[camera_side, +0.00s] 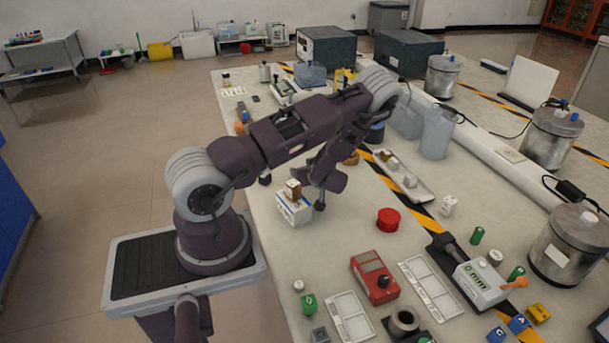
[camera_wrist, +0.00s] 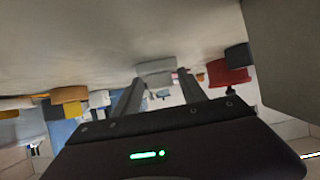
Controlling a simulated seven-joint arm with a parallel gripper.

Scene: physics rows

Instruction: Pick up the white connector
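A small white connector-like piece (camera_side: 448,205) stands upright on the table in the side view, right of the black-and-yellow tape. I cannot be sure it is the white connector of the task. My gripper (camera_side: 318,188) hangs low over the near left part of the table, beside a white box (camera_side: 292,212), well left of that piece. In the wrist view, the two fingers of my gripper (camera_wrist: 160,80) stand apart with nothing clearly held. A pale grey-white object (camera_wrist: 157,68) shows beyond the fingertips, too blurred to name.
A brown block (camera_side: 293,187) sits on the white box. A red round button (camera_side: 388,219) stands right of my gripper. A white tray (camera_side: 423,193) with small pieces lies behind it. A red meter (camera_side: 373,278) stands nearer the front. Bare table lies between the white box and the red button.

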